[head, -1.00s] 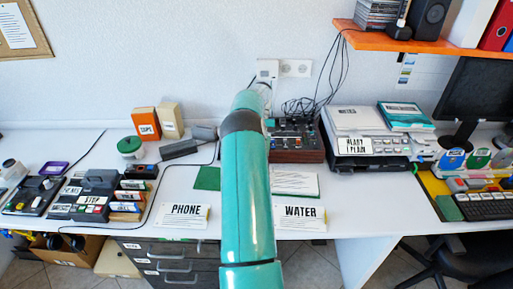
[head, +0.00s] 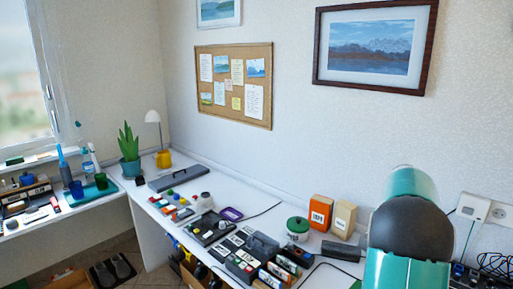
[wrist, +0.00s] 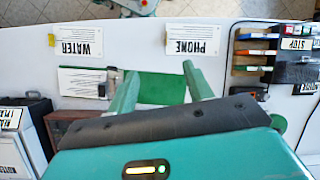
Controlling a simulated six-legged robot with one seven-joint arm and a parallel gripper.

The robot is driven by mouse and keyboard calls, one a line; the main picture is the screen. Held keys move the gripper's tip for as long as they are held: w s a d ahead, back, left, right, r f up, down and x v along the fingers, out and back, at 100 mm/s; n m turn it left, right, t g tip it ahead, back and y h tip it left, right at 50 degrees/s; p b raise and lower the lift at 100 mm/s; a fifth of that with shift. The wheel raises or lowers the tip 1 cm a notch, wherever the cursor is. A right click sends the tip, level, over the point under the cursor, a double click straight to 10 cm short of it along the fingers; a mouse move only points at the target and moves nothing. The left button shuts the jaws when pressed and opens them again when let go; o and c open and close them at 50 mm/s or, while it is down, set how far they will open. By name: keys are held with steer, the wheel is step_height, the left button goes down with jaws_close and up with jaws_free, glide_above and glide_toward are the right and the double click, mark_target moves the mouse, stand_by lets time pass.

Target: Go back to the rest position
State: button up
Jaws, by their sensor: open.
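My gripper (wrist: 159,72) shows in the wrist view with its two green fingers spread apart and nothing between them. The PHONE card (wrist: 192,39) and the WATER card (wrist: 82,41) lie beyond the fingers, upside down in this view. In the head view my arm rises at the lower right, and the gripper itself is out of sight.
In the wrist view, a rack of coloured items (wrist: 254,52) stands right and a grey device (wrist: 25,125) left. The head view shows an orange box (head: 320,213), a green-lidded jar (head: 298,229), a plant (head: 130,150) and a pinboard (head: 234,118) on the wall.

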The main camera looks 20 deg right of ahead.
steer(key=a+r+n+t+h, duration=0.15)
steer(key=a+r, duration=0.25)
steer(key=a, duration=0.6)
steer(key=a+r+n+t+h, duration=0.1)
steer(key=a+r+n+h, duration=0.2)
steer(key=a, duration=0.8)
steer(key=s+a+n+t, duration=0.2)
steer(key=s+a, duration=0.3)
steer(key=a, duration=0.3)
steer(key=s+a+n+t, duration=0.3)
steer(key=s+a, duration=0.2)
steer(key=a, duration=0.4)
steer(key=shift+s+a+f+n, duration=0.15)
steer(key=shift+a+f+n, duration=0.1)
steer(key=shift+n, duration=0.1)
steer(key=c, duration=0.3)
steer(key=shift+s, duration=0.15)
